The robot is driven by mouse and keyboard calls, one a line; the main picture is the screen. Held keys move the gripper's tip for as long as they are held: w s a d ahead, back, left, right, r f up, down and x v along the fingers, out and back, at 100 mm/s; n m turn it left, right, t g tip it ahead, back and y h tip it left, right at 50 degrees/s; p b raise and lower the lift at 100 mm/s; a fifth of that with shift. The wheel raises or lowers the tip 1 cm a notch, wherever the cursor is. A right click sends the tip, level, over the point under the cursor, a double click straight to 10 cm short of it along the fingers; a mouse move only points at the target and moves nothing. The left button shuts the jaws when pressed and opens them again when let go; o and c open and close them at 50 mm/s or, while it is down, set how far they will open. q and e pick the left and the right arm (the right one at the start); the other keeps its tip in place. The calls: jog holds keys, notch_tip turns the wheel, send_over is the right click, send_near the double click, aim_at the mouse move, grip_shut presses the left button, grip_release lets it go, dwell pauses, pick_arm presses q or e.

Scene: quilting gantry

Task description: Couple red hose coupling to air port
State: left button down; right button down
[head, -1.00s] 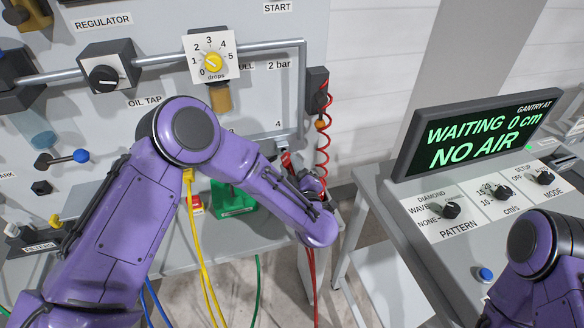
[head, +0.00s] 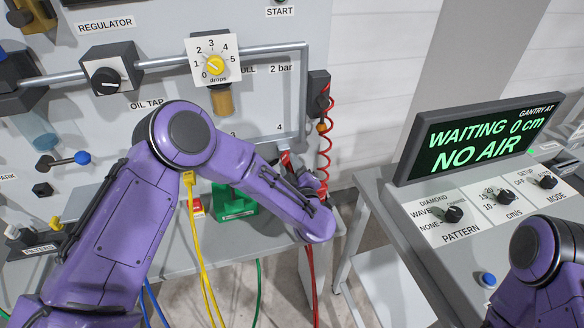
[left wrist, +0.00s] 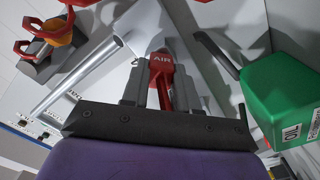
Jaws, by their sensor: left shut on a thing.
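The red hose coupling (left wrist: 161,72), marked AIR, sits between the two grey fingers of my left gripper (left wrist: 160,88) in the left wrist view. The fingers are shut on it. In the head view my left gripper (head: 292,172) is at the panel's lower right, below the pipe's down-turned end, mostly hidden by my forearm. The red hose (head: 311,265) hangs below it. The air port is not clearly visible, and I cannot tell whether the coupling touches it. My right gripper is out of view; only part of that arm shows at lower right.
A green oil container (head: 234,198) stands left of my left gripper; it also shows close by in the wrist view (left wrist: 280,98). A coiled red line (head: 325,140) hangs to the right. Yellow hoses (head: 198,255) hang left. The console screen (head: 480,138) reads WAITING, NO AIR.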

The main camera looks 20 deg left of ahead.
pick_arm(q)
jog(key=shift+w+a, duration=0.15)
jog(key=c, duration=0.8)
grip_release()
jog(key=b+v, duration=0.3)
jog(key=v, duration=0.7)
jog(key=shift+s+d+r, duration=0.1)
jog(key=shift+s+d, duration=0.1)
